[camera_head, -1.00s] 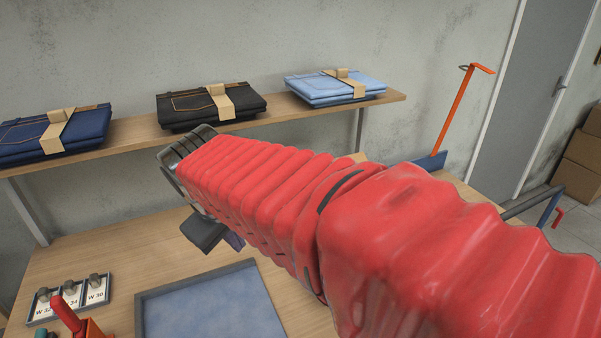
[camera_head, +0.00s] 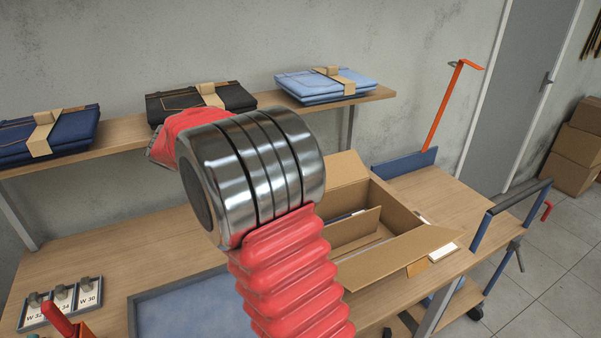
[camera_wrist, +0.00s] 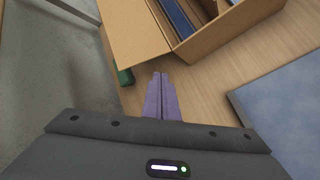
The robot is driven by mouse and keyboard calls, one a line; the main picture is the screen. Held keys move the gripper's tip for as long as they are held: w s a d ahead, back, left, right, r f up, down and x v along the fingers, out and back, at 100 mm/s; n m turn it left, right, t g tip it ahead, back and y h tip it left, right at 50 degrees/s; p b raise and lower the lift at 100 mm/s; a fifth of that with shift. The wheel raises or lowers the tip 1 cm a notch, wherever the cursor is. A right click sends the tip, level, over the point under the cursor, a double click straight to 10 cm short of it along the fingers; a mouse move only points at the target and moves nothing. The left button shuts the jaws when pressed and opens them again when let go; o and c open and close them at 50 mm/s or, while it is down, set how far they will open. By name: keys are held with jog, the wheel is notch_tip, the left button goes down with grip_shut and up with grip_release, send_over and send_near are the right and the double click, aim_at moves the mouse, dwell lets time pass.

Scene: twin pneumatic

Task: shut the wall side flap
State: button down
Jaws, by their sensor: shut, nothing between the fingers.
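An open brown cardboard box (camera_head: 405,215) stands on the bench to the right of my arm. Its wall side flap (camera_head: 345,169) is raised at the back, partly hidden by my arm. In the wrist view this flap (camera_wrist: 136,30) is open and sticks out from the box (camera_wrist: 215,37) toward the grey wall. My gripper (camera_wrist: 160,76) is shut and empty, its purple fingers a little below the flap's near edge in the picture. I cannot tell whether they touch it. In the head view my arm hides the gripper. Something dark blue (camera_wrist: 183,12) lies inside the box.
A green object (camera_wrist: 124,76) shows by the flap's edge. A shelf (camera_head: 125,130) with folded jeans (camera_head: 325,84) runs along the wall above the bench. A blue tray (camera_head: 185,305) and size tags (camera_head: 62,298) lie at left. A trolley (camera_head: 435,165) with an orange upright stands right.

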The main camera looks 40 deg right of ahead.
jog(key=w+d+f+g+h, duration=0.2)
jog(key=d+f+g+h, duration=0.1)
jog(key=d+h, duration=0.2)
jog(key=w+d+f+n+g+h, duration=0.1)
jog(key=w+d+f+g+h, duration=0.1)
jog(key=d, duration=0.6)
jog(key=f+g+h, duration=0.1)
jog(key=g+h, duration=0.1)
jog(key=h, duration=0.1)
jog(key=shift+w+f+g, duration=0.3)
jog(key=shift+w+f, duration=0.05)
jog(key=shift+f, duration=0.05)
jog(key=x, duration=1)
jog(key=shift+r, duration=0.15)
